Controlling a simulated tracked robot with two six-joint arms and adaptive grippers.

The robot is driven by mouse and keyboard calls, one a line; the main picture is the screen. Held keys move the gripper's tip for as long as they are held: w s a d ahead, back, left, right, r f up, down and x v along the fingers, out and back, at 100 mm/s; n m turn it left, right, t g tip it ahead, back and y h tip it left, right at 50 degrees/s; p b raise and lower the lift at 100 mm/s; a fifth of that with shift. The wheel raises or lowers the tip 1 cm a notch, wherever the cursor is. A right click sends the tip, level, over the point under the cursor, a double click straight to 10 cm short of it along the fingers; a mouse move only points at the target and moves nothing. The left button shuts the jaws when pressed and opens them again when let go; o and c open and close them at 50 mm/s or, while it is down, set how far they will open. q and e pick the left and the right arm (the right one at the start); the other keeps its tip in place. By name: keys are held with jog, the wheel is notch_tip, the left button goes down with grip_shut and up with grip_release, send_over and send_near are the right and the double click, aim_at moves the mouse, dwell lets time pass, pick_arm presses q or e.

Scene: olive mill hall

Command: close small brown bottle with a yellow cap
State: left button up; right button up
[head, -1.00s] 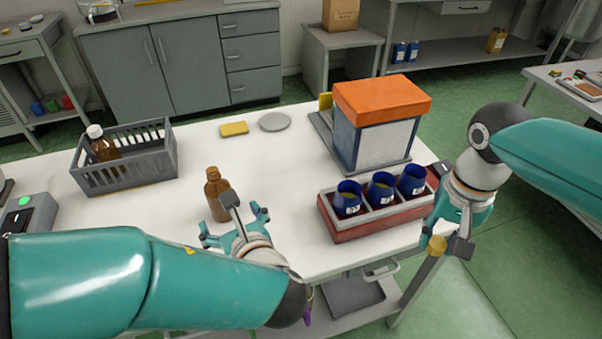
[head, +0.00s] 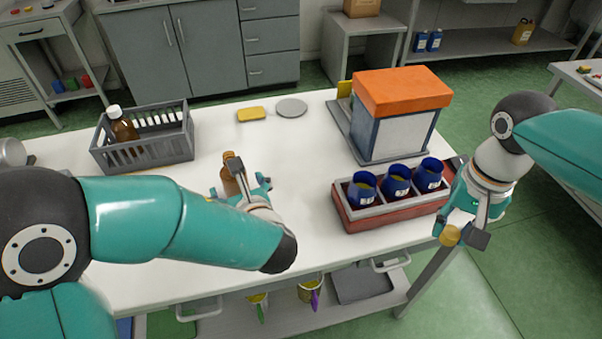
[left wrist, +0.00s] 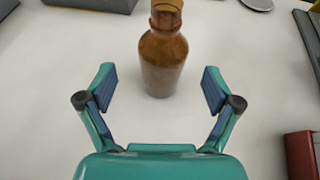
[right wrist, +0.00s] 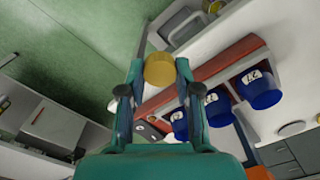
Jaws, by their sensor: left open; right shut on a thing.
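The small brown bottle (left wrist: 164,60) stands upright and uncapped on the white table. In the left wrist view it is just ahead of my open left gripper (left wrist: 158,88), centred between the fingers but not touched. In the head view the bottle (head: 229,180) is partly hidden behind my left gripper (head: 246,177). My right gripper (right wrist: 152,85) is shut on the yellow cap (right wrist: 160,69), which also shows in the head view (head: 450,236). My right gripper (head: 468,222) holds it off the table's right front edge.
A red rack (head: 345,217) with three blue cups stands near my right gripper. An orange-topped box (head: 400,92) is behind it. A grey crate (head: 165,155) with a white-capped brown bottle (head: 123,131) is at the left. A yellow sponge (head: 251,114) and grey disc (head: 291,108) lie at the back.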

pick_arm(q)
jog(key=shift+w, duration=0.1)
jog(key=shift+p+x, duration=0.7)
jog(key=shift+x, duration=1.9)
pick_arm(e)
jog(key=shift+r, duration=0.75)
pick_arm(q)
jog(key=shift+d, duration=0.1)
jog(key=shift+w+r, duration=0.1)
jog(key=c, duration=1.7)
jog(key=shift+r, duration=0.2)
notch_tip(320, 180, up, 19)
jog(key=p, duration=0.1)
jog(key=shift+r, duration=0.2)
pick_arm(e)
jog(key=shift+r, duration=0.65)
pick_arm(q)
jog(key=shift+r, duration=0.15)
